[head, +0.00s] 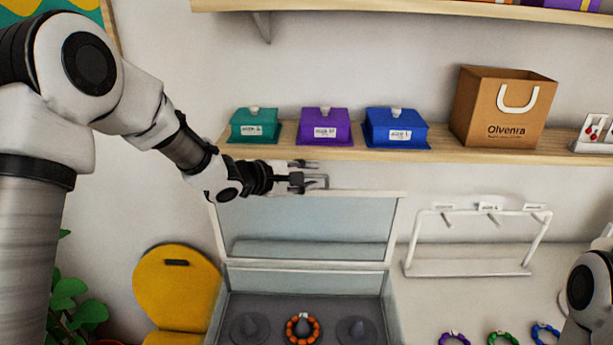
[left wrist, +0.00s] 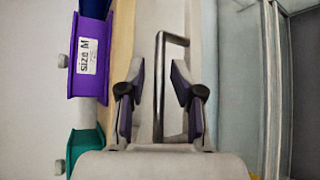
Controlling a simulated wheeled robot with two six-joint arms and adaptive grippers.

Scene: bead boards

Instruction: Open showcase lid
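The showcase (head: 305,292) stands low in the middle of the head view. Its glass lid (head: 310,218) is tilted up, nearly upright, with the box open below it. A metal bar handle (left wrist: 161,85) is on the lid's edge; it also shows at the lid's top in the head view (head: 322,184). My left gripper (head: 308,174) is at this handle. In the left wrist view, the left gripper's fingers (left wrist: 158,82) are apart on either side of the handle, with gaps showing. My right gripper is out of view.
A wall shelf (head: 460,154) close behind the left gripper holds teal (head: 254,126), purple (head: 324,127) and blue (head: 396,129) boxes and a paper bag (head: 500,106). A white rack (head: 468,268) stands right of the showcase, with bracelets in front. A yellow chair (head: 176,290) is at left.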

